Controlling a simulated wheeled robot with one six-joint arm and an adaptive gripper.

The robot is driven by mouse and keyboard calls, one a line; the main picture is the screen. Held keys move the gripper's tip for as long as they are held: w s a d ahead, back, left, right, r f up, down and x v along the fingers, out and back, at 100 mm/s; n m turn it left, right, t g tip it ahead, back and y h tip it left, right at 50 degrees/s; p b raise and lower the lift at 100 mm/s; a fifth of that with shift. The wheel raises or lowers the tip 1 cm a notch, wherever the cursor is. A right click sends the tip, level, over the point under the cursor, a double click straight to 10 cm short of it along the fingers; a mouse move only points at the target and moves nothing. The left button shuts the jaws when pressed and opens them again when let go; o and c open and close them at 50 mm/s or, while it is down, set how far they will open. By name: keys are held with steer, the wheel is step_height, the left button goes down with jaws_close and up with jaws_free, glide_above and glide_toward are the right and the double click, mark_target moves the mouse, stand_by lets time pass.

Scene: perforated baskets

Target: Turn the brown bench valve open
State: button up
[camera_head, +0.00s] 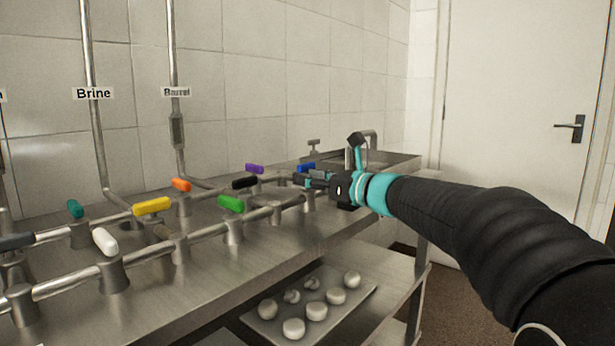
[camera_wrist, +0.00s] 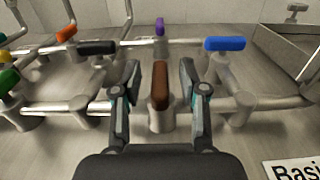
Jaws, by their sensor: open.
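The brown valve handle (camera_wrist: 160,86) stands on a metal valve body (camera_wrist: 161,119) on the front pipe, in the middle of the wrist view. Its long side points away from my wrist, across the pipe. My gripper (camera_wrist: 160,88) is open, with one finger on each side of the brown handle and a visible gap on both sides. In the head view my gripper (camera_head: 304,180) reaches the right end of the bench piping and hides the brown handle there.
A blue handle (camera_wrist: 225,43) is close on the right, a black one (camera_wrist: 97,47) on the left, and a purple one (camera_wrist: 159,27) behind. Green (camera_head: 231,203), yellow (camera_head: 152,206) and white (camera_head: 105,242) handles line the bench (camera_head: 215,290). A sink (camera_wrist: 290,50) is at right.

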steer(key=shift+w+a, duration=0.3)
steer(key=shift+a, duration=0.1)
jaws_close()
